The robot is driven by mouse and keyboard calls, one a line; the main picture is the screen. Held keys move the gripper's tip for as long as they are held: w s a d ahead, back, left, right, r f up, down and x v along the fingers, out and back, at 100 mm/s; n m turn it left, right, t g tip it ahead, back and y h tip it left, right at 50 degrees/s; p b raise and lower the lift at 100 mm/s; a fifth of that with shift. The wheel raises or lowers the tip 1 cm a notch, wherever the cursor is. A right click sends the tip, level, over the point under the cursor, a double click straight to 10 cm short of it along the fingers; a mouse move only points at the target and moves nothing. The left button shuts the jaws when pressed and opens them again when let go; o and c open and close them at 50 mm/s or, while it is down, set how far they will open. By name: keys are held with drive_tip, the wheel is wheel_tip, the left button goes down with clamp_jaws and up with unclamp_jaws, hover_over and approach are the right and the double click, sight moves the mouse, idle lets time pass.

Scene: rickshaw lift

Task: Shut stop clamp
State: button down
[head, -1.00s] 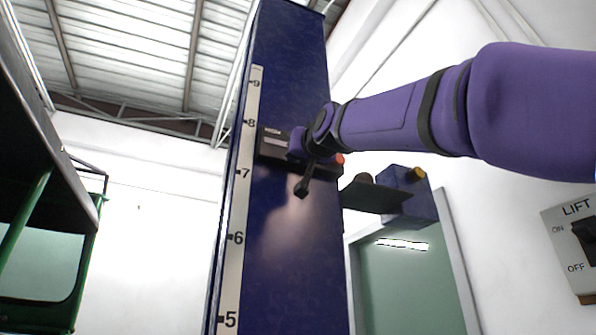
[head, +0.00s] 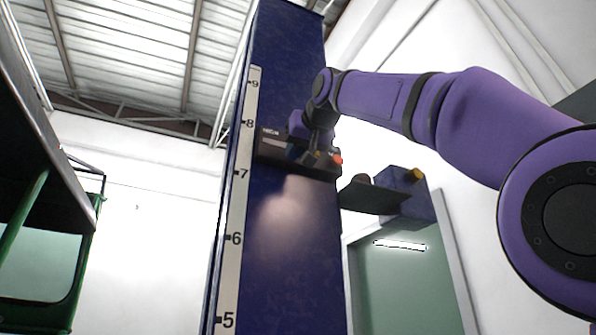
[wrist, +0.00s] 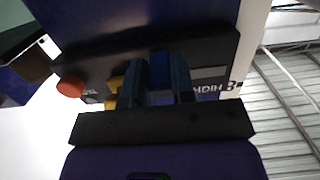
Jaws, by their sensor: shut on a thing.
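The stop clamp is a black block (head: 272,152) across the blue column (head: 290,250), just below the 8 mark of the scale. It carries a HIGH label and a red knob (head: 337,160) at its right end; the knob also shows in the wrist view (wrist: 70,87). My gripper (head: 311,152) is at the clamp's front. In the wrist view, my gripper (wrist: 158,80) has its two dark fingers on either side of a blue piece (wrist: 160,70), shut on it. A yellow part (wrist: 116,83) shows beside the left finger. The fingertips partly hide the clamp's face.
A dark blue box with a yellow knob (head: 416,174) and a dark plate (head: 370,197) stand right of the column. A green vehicle (head: 40,240) is at the left. A doorway (head: 405,285) is behind. Open space lies between vehicle and column.

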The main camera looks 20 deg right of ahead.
drive_tip(key=c, duration=1)
unclamp_jaws()
drive_tip(key=shift+o, duration=0.2)
drive_tip(key=s+r, duration=0.1)
drive_tip(key=s, duration=0.9)
drive_tip(key=shift+s, duration=0.4)
